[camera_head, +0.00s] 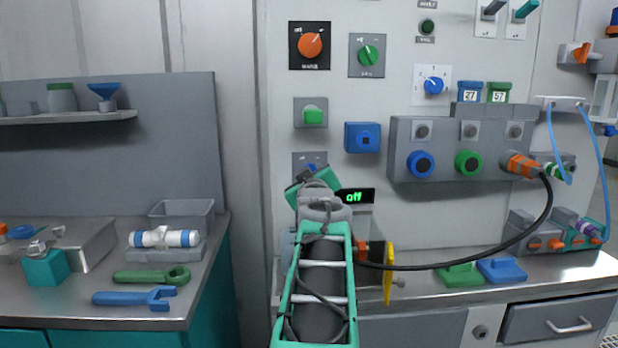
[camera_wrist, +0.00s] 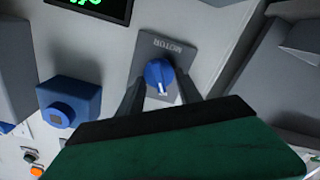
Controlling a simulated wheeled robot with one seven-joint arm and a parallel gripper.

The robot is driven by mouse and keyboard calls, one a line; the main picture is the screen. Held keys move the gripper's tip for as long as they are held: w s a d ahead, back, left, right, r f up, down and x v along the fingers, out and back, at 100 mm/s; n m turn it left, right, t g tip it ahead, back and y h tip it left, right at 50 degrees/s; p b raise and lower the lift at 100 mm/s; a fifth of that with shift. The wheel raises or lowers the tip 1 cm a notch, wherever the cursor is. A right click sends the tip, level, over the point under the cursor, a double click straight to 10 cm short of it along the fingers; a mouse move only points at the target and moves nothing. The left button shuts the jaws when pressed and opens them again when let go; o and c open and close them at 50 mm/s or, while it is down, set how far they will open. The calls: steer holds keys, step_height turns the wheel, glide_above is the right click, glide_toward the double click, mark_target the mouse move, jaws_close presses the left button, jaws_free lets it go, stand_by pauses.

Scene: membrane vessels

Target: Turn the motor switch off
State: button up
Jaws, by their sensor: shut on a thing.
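The motor switch is a blue knob (camera_wrist: 158,73) with a white pointer mark, on a grey plate lettered MOTOR (camera_wrist: 163,44). In the wrist view its pointer faces down toward my gripper. In the head view only a bit of blue knob (camera_head: 312,167) shows above my gripper. My gripper (camera_wrist: 159,86) has its two dark fingers on either side of the knob, shut on it. The fingertips are hidden in the head view behind the green gripper body. A small black display (camera_head: 354,197) right of the gripper reads "off" in green.
A blue square button box (camera_head: 362,138) sits up and right of my gripper. A green switch (camera_head: 314,117) is above. A grey box with round knobs (camera_head: 440,150) juts from the panel at right.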

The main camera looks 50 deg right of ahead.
steer(key=o, duration=1.3)
steer(key=shift+o, duration=0.2)
steer(key=v, duration=0.8)
steer(key=shift+d, duration=0.1)
